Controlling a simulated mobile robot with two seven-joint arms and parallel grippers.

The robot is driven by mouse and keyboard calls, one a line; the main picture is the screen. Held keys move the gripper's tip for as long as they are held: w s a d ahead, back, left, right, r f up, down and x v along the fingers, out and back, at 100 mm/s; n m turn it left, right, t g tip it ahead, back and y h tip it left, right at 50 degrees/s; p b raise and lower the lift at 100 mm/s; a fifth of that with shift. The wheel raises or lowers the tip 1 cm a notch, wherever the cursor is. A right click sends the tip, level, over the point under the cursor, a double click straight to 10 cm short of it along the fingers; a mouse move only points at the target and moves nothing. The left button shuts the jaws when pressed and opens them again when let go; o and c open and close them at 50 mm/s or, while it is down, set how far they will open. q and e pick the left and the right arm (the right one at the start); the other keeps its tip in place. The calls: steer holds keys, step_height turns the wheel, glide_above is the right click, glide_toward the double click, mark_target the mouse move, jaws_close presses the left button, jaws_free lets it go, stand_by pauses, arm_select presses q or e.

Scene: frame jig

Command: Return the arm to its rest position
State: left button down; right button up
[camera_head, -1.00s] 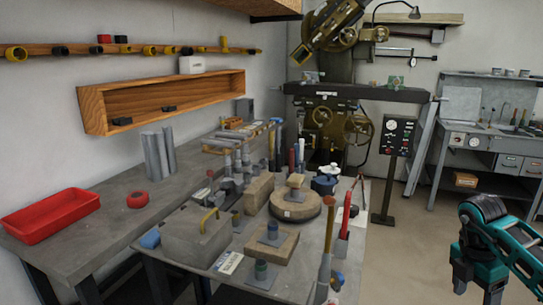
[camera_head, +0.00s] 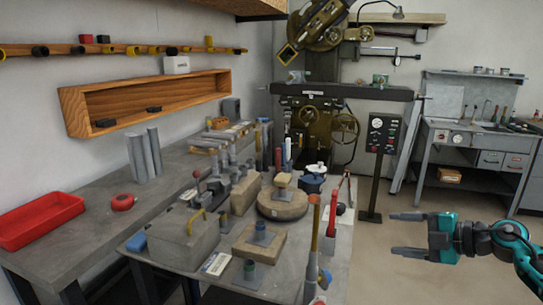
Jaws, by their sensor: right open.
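My right gripper (camera_head: 408,234) shows at the right side of the head view, on a teal and dark arm that comes in from the right edge. Its two grey fingers point left and stand well apart, with nothing between them. It is over the open floor, to the right of the cluttered bench (camera_head: 335,278) and apart from it. My left gripper is not in the view.
The bench holds a grey metal box (camera_head: 184,238), wooden blocks (camera_head: 260,243), a round wooden disc (camera_head: 282,204) and several upright tools. A red tray (camera_head: 40,220) is at far left. A milling machine (camera_head: 325,115) stands behind.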

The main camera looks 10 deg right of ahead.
steer(key=w+d+r+m+t+h, duration=0.1)
steer(key=w+d+r+m+t, duration=0.2)
steer(key=r+t, duration=0.35)
steer(key=w+d+m+h, duration=0.1)
steer(key=d+m+h, duration=1.1)
steer(key=d+h, duration=0.1)
steer(key=s+a+f+g+y, duration=0.1)
steer(key=s+a+f+y, duration=0.15)
steer(key=a+f, duration=0.45)
steer(key=s+a+f+m+g+y, duration=0.15)
steer(key=s+a+f, duration=0.3)
steer(key=f, duration=0.45)
steer(key=s+a+f+g+y, duration=0.1)
steer(key=s+a+f+g, duration=0.15)
steer(key=a+f, duration=0.5)
steer(key=s+a+f+m+g+y, duration=0.1)
steer(key=s+a+f, duration=0.2)
steer(key=s+a, duration=0.5)
steer(key=s+a+f+m+y, duration=0.1)
steer(key=s+a+f, duration=0.3)
steer(key=s+a, duration=0.4)
steer(key=shift+s+a+m+g+p, duration=0.4)
steer(key=shift+a+m, duration=0.15)
steer(key=shift+a, duration=0.2)
